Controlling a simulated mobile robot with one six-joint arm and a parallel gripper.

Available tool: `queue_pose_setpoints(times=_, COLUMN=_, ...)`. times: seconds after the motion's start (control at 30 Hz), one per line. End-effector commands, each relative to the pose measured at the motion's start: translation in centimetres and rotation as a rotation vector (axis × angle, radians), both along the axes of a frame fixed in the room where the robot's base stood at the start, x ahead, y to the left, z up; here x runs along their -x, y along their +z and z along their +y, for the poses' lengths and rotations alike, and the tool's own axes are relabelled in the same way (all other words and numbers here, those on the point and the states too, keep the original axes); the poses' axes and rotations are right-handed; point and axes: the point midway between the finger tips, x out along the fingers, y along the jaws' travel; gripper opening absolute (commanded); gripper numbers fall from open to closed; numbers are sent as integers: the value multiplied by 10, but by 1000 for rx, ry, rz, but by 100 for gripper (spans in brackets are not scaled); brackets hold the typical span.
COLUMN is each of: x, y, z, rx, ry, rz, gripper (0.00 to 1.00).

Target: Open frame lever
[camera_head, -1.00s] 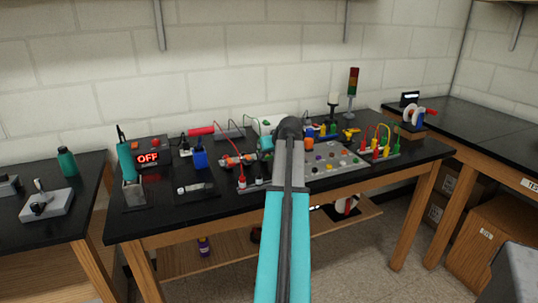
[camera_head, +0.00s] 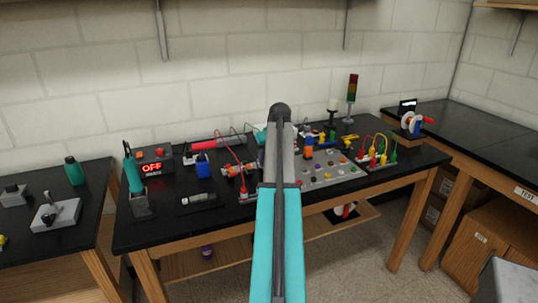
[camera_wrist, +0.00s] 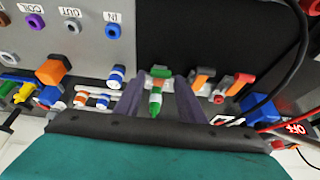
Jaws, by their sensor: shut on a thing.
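In the wrist view, a small green lever (camera_wrist: 156,100) sits on a light bracket between the two dark fingers of my gripper (camera_wrist: 160,88). The fingers are shut on it, and it points down toward the palm in the picture. I take it to be the frame lever, but the frames do not label it. In the head view my arm reaches over the middle of the bench, and my gripper and the green lever are hidden behind it.
An orange block (camera_wrist: 53,70) and a blue-white cap (camera_wrist: 116,77) stand left of the fingers. Orange (camera_wrist: 202,78) and red-tipped (camera_wrist: 240,88) parts and a blue block (camera_wrist: 262,108) stand right. A black cable (camera_wrist: 300,45) hangs at the right. The bench (camera_head: 235,220) is crowded.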

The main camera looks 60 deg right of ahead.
Motion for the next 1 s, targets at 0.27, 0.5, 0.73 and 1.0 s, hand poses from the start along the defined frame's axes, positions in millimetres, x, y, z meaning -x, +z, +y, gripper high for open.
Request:
queue_pose_setpoints(times=0.27, x=-10, y=12, z=-6, rx=-97, ry=4, rz=125, gripper=14)
queue_pose_setpoints(times=0.5, x=-16, y=17, z=-11, rx=-173, ry=3, rz=229, gripper=14)
queue_pose_setpoints(times=0.73, x=-22, y=19, z=-14, rx=-241, ry=4, rz=321, gripper=14)
queue_pose_setpoints(times=1.0, x=-25, y=20, z=-16, rx=-292, ry=4, rz=391, gripper=14)
